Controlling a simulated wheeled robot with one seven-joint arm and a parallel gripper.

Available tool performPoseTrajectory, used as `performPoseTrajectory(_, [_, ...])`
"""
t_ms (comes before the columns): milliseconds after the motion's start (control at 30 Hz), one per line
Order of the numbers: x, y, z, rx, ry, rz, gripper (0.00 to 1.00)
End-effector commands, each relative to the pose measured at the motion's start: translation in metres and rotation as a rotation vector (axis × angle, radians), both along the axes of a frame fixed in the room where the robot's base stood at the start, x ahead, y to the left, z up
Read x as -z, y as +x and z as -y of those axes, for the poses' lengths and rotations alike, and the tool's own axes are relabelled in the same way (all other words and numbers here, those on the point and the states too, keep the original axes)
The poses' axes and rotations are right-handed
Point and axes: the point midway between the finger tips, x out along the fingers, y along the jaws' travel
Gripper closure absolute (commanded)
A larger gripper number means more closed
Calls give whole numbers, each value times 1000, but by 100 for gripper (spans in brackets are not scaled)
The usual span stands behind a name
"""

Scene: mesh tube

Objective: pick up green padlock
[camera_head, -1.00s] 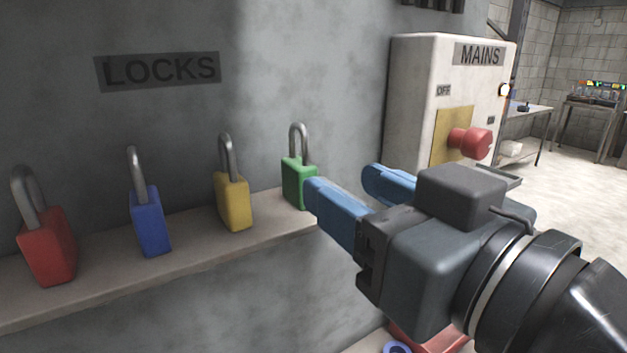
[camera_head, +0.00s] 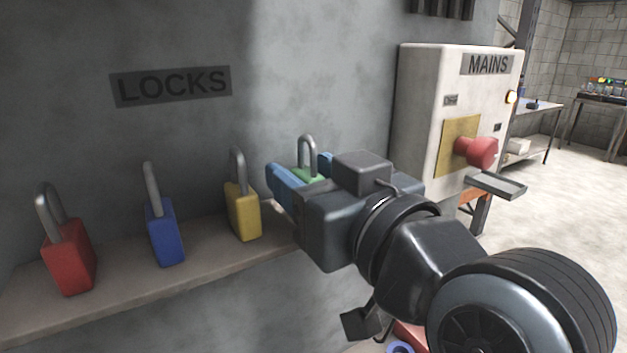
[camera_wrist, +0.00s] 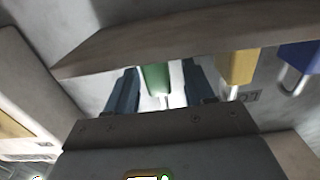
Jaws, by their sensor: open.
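The green padlock (camera_head: 308,174) stands upright at the right end of the shelf, its shackle up. Its lower body is hidden behind my gripper in the head view. My gripper (camera_head: 281,181) is open, its blue fingers reaching toward the wall at the padlock. In the wrist view, which is upside down, the green padlock (camera_wrist: 155,78) shows between the two fingers of my gripper (camera_wrist: 155,88). There are gaps on both sides, and I see no clear contact.
The shelf (camera_head: 110,297) also holds a yellow padlock (camera_head: 243,211), close left of my gripper, a blue padlock (camera_head: 164,232) and a red padlock (camera_head: 69,257). The MAINS box (camera_head: 425,120) with a red knob (camera_head: 476,152) stands to the right.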

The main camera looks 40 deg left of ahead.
Motion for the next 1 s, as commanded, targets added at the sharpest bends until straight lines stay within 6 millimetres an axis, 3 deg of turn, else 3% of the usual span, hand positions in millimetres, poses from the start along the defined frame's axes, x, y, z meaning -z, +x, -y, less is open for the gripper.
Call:
performPoseTrajectory(67, [0, 0, 0, 0, 0, 0, 53])
performPoseTrajectory(567, [0, 0, 0, 0, 0, 0, 100])
performPoseTrajectory(1000, [-7, 0, 0, 0, 1, 2, 100])
